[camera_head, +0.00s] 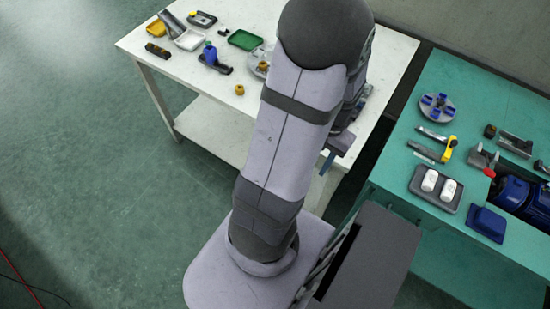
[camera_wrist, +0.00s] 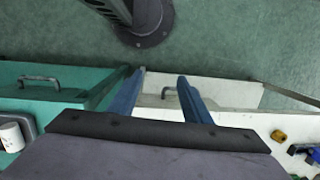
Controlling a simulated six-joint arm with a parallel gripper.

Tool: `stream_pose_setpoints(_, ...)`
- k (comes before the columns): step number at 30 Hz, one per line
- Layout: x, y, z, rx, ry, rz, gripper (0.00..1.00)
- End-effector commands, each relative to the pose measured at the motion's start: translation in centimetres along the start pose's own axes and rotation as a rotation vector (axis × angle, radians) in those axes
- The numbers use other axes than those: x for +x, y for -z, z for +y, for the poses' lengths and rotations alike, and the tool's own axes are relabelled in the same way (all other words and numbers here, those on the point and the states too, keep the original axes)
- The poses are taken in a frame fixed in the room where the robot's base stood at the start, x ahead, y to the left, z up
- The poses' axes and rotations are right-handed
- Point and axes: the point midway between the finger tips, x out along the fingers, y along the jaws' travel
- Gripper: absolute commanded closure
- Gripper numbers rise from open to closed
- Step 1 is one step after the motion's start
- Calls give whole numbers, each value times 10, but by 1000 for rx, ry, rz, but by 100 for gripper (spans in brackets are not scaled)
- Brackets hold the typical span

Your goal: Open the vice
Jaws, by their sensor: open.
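The vice is hard to single out at this size. A small grey block-shaped fixture (camera_head: 482,157) with a red knob (camera_head: 489,172) on the teal bench may be it; I cannot tell whether its jaws are open or shut. My gripper (camera_wrist: 159,76) is open in the wrist view, its two blue fingers apart with nothing between them. It points down near the front edge of the white table, well left of that fixture in the head view. There my arm hides most of the gripper, and only a bit of blue finger shows. The wrist view does not show the fixture.
The white table (camera_head: 207,113) holds a green tray (camera_head: 245,40), a blue part on a dark base (camera_head: 212,57) and small brass parts. The teal bench (camera_head: 393,165) holds a dark tray with two white pieces, a yellow-handled tool (camera_head: 448,150) and a blue-padded disc (camera_head: 437,106).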

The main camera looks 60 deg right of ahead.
Motion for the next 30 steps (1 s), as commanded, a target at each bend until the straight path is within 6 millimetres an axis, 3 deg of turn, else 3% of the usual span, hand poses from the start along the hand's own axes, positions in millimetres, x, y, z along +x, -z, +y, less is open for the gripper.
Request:
stream_pose_setpoints(8, -3, -50, -9, -127, -67, -80, 56)
stream_pose_setpoints(12, -7, -68, -22, -245, -102, -76, 56)
stream_pose_setpoints(21, -20, -77, -59, -414, -117, -17, 56)
stream_pose_setpoints(30, -22, -82, -75, -487, -123, -3, 56)
